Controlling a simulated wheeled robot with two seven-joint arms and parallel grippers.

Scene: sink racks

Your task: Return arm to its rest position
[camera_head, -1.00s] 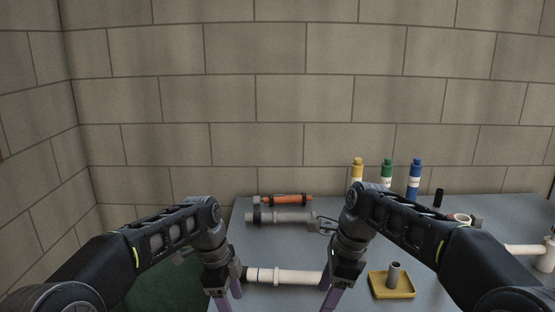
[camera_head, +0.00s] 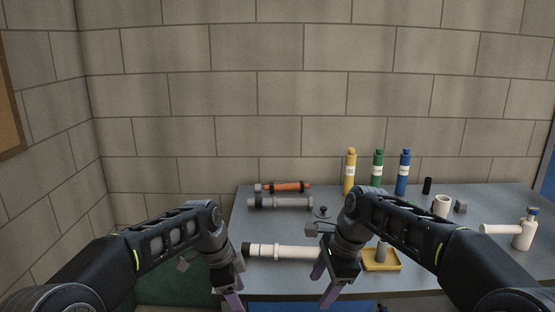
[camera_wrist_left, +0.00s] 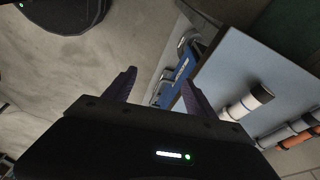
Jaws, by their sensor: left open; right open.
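My right gripper (camera_head: 328,287) hangs down over the front edge of the grey table, its purple fingers apart and nothing between them. My left gripper (camera_head: 232,299) is low at the table's front left corner, pointing down, and its fingertips are partly cut off by the frame. In the left wrist view its two purple fingers (camera_wrist_left: 158,92) are spread and empty, beside the table edge. Both arms are bent and come in from the lower corners. A white pipe (camera_head: 285,252) lies on the table between the two grippers, its right end close to my right arm.
The table (camera_head: 270,225) also holds a grey pipe (camera_head: 283,203), an orange pipe (camera_head: 287,187), yellow (camera_head: 349,174), green (camera_head: 377,172) and blue (camera_head: 403,174) bottles, a yellow tray (camera_head: 382,266) and a white mug (camera_head: 441,206). A brick wall closes the back.

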